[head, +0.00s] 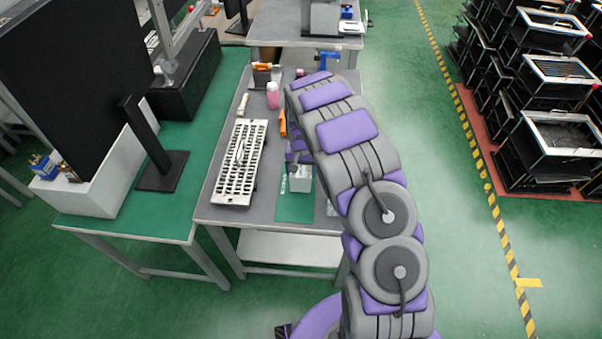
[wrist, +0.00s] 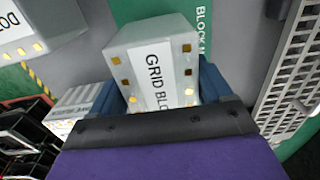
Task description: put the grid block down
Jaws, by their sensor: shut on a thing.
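The grid block (wrist: 155,65) is a grey-white box with gold square contacts and a label reading "GRID BLO…" in the wrist view. My gripper (wrist: 168,92) is shut on it, with a blue finger on each side. In the head view the grid block (head: 301,180) shows as a small pale box below my gripper (head: 298,160), over the green mat (head: 296,208) on the grey table. White lettering starting "BLOCK" shows on the green mat (wrist: 203,45) beside the block in the wrist view. I cannot tell whether the block touches the mat.
A white slotted panel (head: 241,160) lies left of the mat; it also shows in the wrist view (wrist: 296,75). Another labelled block (wrist: 35,28) is at the wrist view's upper left. A pink bottle (head: 273,95) and an orange-handled tool (head: 283,123) lie farther back.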

